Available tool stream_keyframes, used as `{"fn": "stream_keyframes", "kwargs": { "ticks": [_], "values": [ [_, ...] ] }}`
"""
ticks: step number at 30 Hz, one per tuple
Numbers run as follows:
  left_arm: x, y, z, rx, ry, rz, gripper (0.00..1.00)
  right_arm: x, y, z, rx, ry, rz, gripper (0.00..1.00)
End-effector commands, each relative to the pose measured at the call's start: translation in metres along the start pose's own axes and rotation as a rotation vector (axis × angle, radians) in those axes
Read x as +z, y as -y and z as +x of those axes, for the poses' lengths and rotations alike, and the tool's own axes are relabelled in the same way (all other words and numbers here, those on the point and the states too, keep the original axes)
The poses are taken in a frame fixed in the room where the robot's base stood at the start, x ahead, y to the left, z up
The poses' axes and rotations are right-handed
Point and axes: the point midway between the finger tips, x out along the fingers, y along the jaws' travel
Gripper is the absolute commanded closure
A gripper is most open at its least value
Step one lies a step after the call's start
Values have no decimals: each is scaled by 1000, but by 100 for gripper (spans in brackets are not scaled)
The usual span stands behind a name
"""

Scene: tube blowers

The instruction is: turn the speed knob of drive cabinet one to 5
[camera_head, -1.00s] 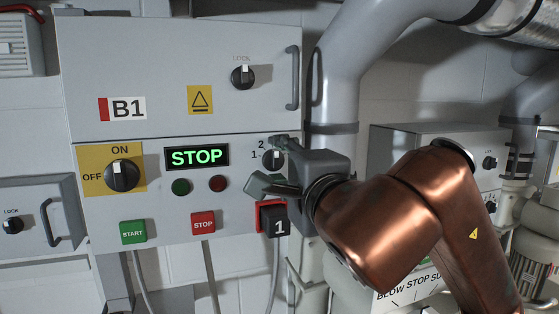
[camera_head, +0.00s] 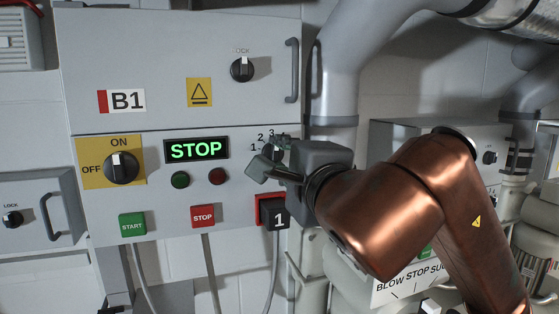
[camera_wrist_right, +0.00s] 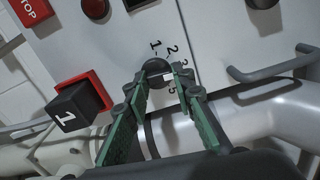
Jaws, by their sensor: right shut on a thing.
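Drive cabinet one is the grey B1 cabinet (camera_head: 110,190), with a black block marked 1 (camera_head: 276,219) at its lower right. Its speed knob (camera_wrist_right: 155,68) is a small dark round knob with dial numbers around it. My right gripper (camera_wrist_right: 162,82) is shut on the knob, one green-padded finger on each side. A white mark shows near the right fingertip, but I cannot read its exact number. In the head view my right gripper (camera_head: 268,158) hides most of the knob; dial numbers 1, 2 and 3 show above it. My left gripper is out of view.
The cabinet display (camera_head: 196,150) reads STOP. The ON/OFF switch (camera_head: 121,168) points to ON. The green START (camera_head: 132,225) and red STOP (camera_head: 203,216) buttons sit below. A grey pipe (camera_head: 338,70) runs just right of the cabinet; a door handle (camera_head: 292,71) is above.

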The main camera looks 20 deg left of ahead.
Motion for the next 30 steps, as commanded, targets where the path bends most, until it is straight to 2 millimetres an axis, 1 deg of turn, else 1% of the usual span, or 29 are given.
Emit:
{"fn": "stream_keyframes", "kwargs": {
  "ticks": [1, 8, 21, 30],
  "values": [
    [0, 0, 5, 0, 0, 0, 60, -2, 5, -2, -17, -3, 30, 100],
    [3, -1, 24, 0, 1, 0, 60, -5, 4, -2, -17, -4, 220, 100],
    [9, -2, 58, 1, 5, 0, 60, -6, 2, -1, -16, -1, 640, 100],
    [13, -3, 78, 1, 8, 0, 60, -7, 1, -1, -15, 1, 900, 100]
  ]
}}
